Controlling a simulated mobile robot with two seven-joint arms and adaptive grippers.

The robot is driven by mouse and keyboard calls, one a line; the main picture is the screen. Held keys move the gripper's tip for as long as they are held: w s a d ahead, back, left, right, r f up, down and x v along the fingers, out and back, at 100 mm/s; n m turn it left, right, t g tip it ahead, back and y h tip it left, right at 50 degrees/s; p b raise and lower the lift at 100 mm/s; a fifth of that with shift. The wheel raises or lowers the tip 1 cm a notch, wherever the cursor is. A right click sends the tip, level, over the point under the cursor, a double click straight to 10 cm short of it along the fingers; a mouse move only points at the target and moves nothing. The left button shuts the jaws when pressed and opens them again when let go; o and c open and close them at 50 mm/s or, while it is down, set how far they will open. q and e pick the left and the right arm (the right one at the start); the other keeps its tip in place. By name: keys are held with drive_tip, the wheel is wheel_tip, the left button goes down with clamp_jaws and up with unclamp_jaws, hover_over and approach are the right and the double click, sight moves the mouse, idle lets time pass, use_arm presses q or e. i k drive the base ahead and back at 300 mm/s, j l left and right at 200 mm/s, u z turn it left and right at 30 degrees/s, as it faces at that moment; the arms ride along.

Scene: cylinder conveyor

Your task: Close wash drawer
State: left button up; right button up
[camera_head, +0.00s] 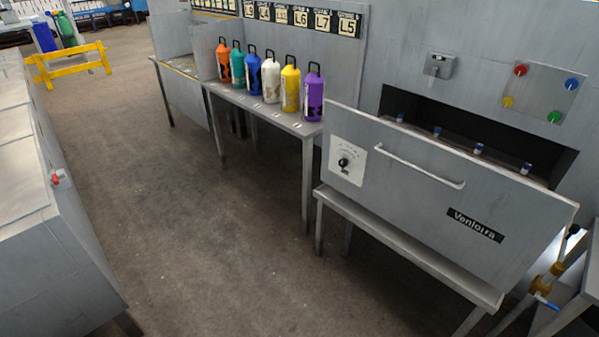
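The wash drawer (400,195) is a grey metal box front with a long bar handle (418,166), a dial on a white plate (346,161) and a "Venloira" label (475,225). It stands out from the wall on a metal stand. Behind its front's top edge a dark opening (400,104) shows in the wall, with several small blue-topped nozzles in a row. The inside of the drawer is hidden by its front. Neither of my grippers is in view.
Several coloured cylinders, such as the purple one (313,97), stand on a metal table (290,124) left of the drawer. A grey cabinet (60,230) is at far left. Yellow-handled pipework (548,280) is at right. The floor between is clear.

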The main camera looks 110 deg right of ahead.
sight(493, 220)
drive_tip(key=z, duration=4.6)
drive_tip(key=i+l+z, duration=0.15)
drive_tip(key=i+l, duration=0.8)
drive_tip(key=l, duration=0.1)
